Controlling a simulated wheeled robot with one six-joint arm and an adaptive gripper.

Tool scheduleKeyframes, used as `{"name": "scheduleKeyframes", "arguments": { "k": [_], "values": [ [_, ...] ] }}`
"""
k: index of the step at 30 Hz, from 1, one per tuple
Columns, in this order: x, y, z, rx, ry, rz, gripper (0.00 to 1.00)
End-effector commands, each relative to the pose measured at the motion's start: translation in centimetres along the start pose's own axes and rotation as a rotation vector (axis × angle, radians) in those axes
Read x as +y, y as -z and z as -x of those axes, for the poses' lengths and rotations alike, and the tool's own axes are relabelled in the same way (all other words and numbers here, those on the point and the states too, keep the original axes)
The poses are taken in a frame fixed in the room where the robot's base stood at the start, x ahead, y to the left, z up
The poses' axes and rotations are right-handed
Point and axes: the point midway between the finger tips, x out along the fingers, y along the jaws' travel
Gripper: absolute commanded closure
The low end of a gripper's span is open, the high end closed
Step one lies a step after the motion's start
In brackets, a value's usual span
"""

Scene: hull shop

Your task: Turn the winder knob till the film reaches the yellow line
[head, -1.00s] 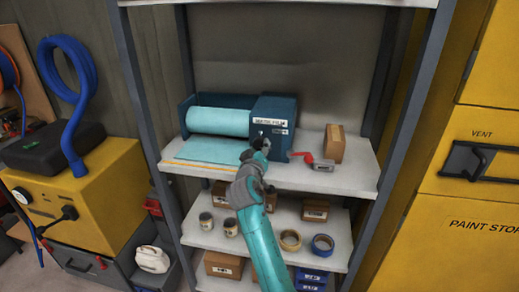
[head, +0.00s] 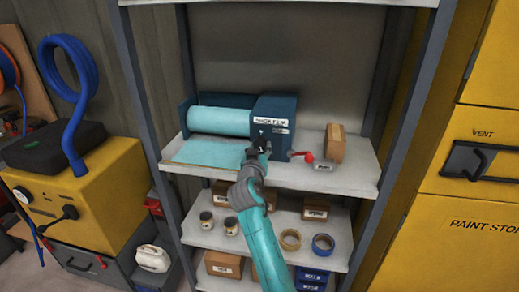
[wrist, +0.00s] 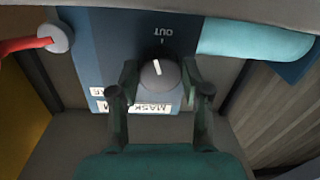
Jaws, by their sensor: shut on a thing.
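The winder is a dark blue box (head: 275,112) on the upper shelf, with a pale teal film roll (head: 222,121) on its left. The film sheet (head: 212,152) lies flat in front of the roll. Its front edge lies at the shelf's front, where a thin bit of the yellow line (head: 168,160) shows at the left; the rest looks covered. The round grey winder knob (wrist: 158,76) has a white mark pointing about up in the wrist view, near the upside-down word OUT. My gripper (head: 259,146) is shut on the knob, one finger each side; it also shows in the wrist view (wrist: 160,82).
A brown carton (head: 335,143) stands further right. Grey shelf posts (head: 400,130) bound both sides. Cans and tape rolls (head: 290,239) sit on the shelf below.

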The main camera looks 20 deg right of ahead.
Motion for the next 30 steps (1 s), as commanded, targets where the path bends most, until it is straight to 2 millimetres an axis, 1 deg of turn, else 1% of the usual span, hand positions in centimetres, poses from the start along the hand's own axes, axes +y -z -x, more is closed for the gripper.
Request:
{"name": "scheduleKeyframes", "arguments": {
  "k": [1,9,10,11,12,23,26,30],
  "values": [
    [0.0,-0.3,0.0,-0.005,-0.001,0.001,0.88],
    [0.0,-0.3,0.0,-0.006,-0.001,0.001,0.88],
    [0.0,-0.3,0.0,-0.006,-0.001,0.002,0.45],
    [0.0,-0.3,0.0,-0.005,-0.001,0.002,0.38],
    [0.0,-0.3,0.0,-0.005,-0.001,0.001,0.28],
    [0.0,-0.1,0.2,-0.002,0.0,0.001,0.27],
    [-0.1,-0.1,1.0,-0.002,0.001,0.001,0.27],
    [-0.1,-0.1,3.2,-0.001,0.002,0.0,0.27]
  ]
}}
